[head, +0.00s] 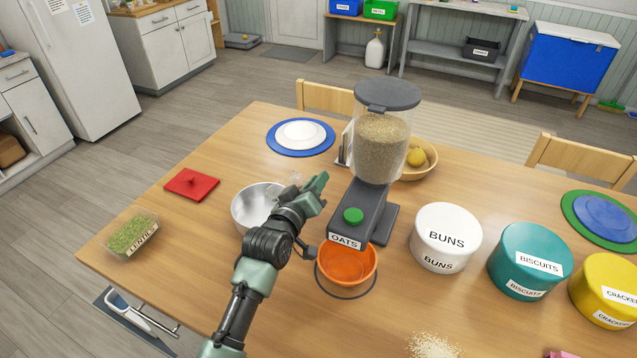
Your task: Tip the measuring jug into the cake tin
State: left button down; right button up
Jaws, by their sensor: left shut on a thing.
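My left gripper (318,184) reaches in from the lower left over the table, just right of an open round silver metal tin (243,207). The gripper and wrist cover the tin's right part. A small clear piece (295,178) shows just behind the gripper, over the tin's far right edge. It looks like part of the clear measuring jug, and the gripper is shut on it. Most of the jug is hidden, so its tilt and contents cannot be told. The visible inside of the tin looks bare. My right gripper is not in view.
An oats dispenser (380,150) stands right of the gripper, with an orange bowl (346,267) below its spout. A red lid or mat (192,184) and a lentils box (133,236) lie left. Labelled tins, including the buns tin (446,238), stand right. Spilled grains (433,346) lie in front.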

aim_at(294, 172)
pick_arm(q)
jog(key=shift+w+a+n, duration=0.2)
jog(key=shift+a+n, duration=0.05)
jog(key=shift+n, duration=0.25)
jog(key=shift+w+a+r+n+b, duration=0.15)
jog(key=shift+a+n+b, duration=0.3)
jog(key=shift+n, duration=0.25)
jog(key=shift+w+a+r+n+g+h+b, duration=0.1)
jog(key=shift+w+a+n+g+h+b, duration=0.15)
jog(key=shift+a+n, duration=0.2)
jog(key=shift+w+a+n+g+h+b, duration=0.15)
jog(key=shift+a+n+b, duration=0.15)
jog(key=shift+n, duration=0.15)
jog(key=shift+w+a+n+b, duration=0.4)
jog(key=shift+a+n+b, duration=0.2)
jog(key=shift+a+n, duration=0.2)
jog(key=shift+r, duration=0.1)
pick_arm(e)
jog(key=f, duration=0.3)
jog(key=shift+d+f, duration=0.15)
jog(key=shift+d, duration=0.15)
